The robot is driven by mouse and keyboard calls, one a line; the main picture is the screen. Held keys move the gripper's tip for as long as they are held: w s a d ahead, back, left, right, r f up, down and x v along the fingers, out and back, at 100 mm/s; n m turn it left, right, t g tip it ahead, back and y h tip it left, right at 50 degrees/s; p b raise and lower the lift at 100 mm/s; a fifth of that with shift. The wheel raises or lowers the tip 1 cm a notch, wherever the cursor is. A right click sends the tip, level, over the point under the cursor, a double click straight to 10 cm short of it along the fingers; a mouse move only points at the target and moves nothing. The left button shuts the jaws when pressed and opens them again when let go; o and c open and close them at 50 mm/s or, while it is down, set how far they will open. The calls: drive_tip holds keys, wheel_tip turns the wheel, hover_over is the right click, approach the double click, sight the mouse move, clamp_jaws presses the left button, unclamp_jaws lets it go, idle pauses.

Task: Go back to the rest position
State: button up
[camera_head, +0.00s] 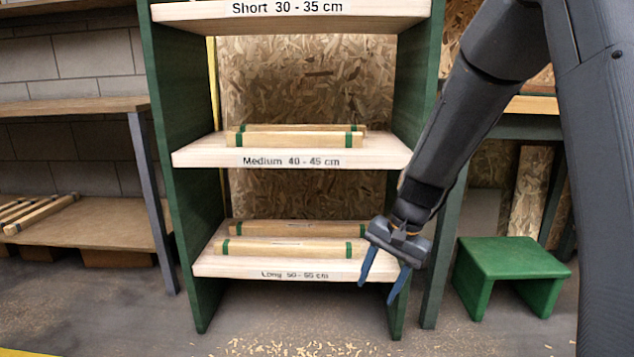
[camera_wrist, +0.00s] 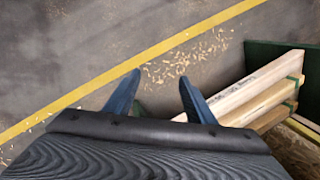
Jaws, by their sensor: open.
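My gripper (camera_head: 385,280) hangs in front of the right end of the lowest shelf board in the head view, blue fingers pointing down. The fingers are apart with nothing between them. In the wrist view my gripper (camera_wrist: 161,92) is open over the floor, with the shelf boards to its right. The lowest board (camera_head: 225,266), labelled Long 50 - 55 cm, carries wooden sticks (camera_head: 290,247) with green bands. My gripper hides part of this board's right end.
The middle board (camera_head: 200,155), labelled Medium, holds banded sticks (camera_head: 290,140). The top board (camera_head: 180,12) is labelled Short. A green stool (camera_head: 510,258) stands to the right. A side bench (camera_head: 100,225) with sticks is at left. Shavings lie on the floor below.

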drive_tip(key=s+d+r+n+t+h, duration=0.1)
drive_tip(key=s+d+n, duration=0.25)
drive_tip(key=s, duration=0.35)
drive_tip(key=s+d+r+n+t+h, duration=0.1)
drive_tip(key=s+d+n+h, duration=0.1)
drive_tip(key=s+n, duration=0.35)
drive_tip(key=s+a+r+n+g+y+p, duration=0.1)
drive_tip(key=s+a+r+n+p, duration=0.15)
drive_tip(key=s+a+r, duration=0.6)
drive_tip(key=s+a+r+n+g+y+p, duration=0.1)
drive_tip(key=s+a+r+n+g+p, duration=0.3)
drive_tip(key=s+a, duration=0.75)
drive_tip(key=d+r+m+p, duration=0.2)
drive_tip(key=d+r+p, duration=0.4)
drive_tip(key=r+p, duration=0.3)
drive_tip(key=d+r+m+t+h+p, duration=0.1)
drive_tip(key=d+r+m+p, duration=0.2)
drive_tip(key=d+r+p, duration=0.4)
drive_tip(key=d+r+m+t+p, duration=0.1)
drive_tip(key=d+r+m+p, duration=0.2)
drive_tip(key=r+p, duration=1)
drive_tip(key=shift+w+d+r+h+p, duration=0.15)
drive_tip(key=shift+w+d+h+p, duration=0.25)
drive_tip(key=shift+d+p, duration=2.35)
drive_tip(key=shift+a+m+p, duration=0.25)
drive_tip(key=shift+a+p, duration=0.6)
